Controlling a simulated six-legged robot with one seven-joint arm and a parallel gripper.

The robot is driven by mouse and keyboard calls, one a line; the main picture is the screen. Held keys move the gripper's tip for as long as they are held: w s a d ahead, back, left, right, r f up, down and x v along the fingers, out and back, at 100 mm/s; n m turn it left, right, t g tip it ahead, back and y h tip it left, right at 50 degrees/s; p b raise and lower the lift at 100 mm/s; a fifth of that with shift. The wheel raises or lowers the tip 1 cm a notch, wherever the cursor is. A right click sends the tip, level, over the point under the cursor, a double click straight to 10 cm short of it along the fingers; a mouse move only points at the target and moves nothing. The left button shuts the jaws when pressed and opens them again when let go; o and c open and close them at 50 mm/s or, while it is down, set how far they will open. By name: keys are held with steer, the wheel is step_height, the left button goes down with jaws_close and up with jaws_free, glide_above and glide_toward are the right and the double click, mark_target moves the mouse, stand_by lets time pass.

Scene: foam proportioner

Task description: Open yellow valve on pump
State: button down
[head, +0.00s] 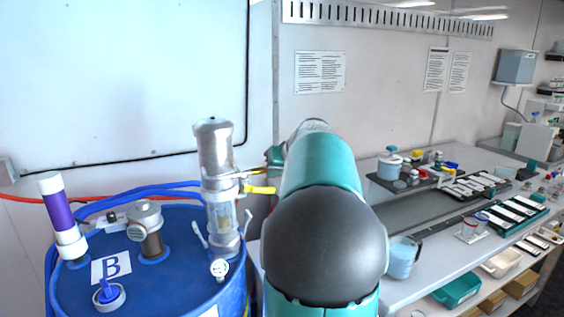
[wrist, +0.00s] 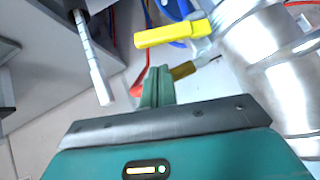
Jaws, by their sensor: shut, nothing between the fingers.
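The silver pump (head: 216,165) stands upright on the blue drum marked B, left of my arm. Its yellow valve (head: 258,189) is a short lever pointing right from the pump body. In the wrist view the yellow valve (wrist: 172,34) lies across the top centre, beside the silver pump body (wrist: 262,55) at the right. My gripper (wrist: 160,72) is shut and empty, its fingertips just below the yellow lever in the picture, with a visible gap. In the head view my gripper (head: 275,156) shows just right of the pump, partly hidden by my arm.
The blue drum (head: 185,285) also carries a purple-and-white tube (head: 60,215) and a capped metal fitting (head: 147,222). A brass-coloured fitting (wrist: 183,70) is close beside my fingertips. A workbench (head: 425,283) with trays and a jug (head: 402,257) stands at right.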

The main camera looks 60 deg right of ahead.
steer(key=shift+a+f, duration=0.2)
steer(key=shift+f, duration=0.4)
steer(key=shift+a+f, duration=0.2)
steer(key=shift+f, duration=0.35)
steer(key=shift+w, duration=0.1)
steer(key=shift+d+f, duration=0.1)
steer(key=shift+f, duration=0.1)
step_height(320, 180, down, 8)
steer(key=w+a+m+t+y, duration=0.1)
steer(key=a+m+t+y, duration=0.1)
steer(key=m+t+y, duration=0.4)
steer(key=shift+w+a+m+t+y, duration=0.25)
steer(key=shift+m+t+y, duration=0.2)
steer(key=shift+t, duration=0.35)
steer(key=shift+s, duration=0.15)
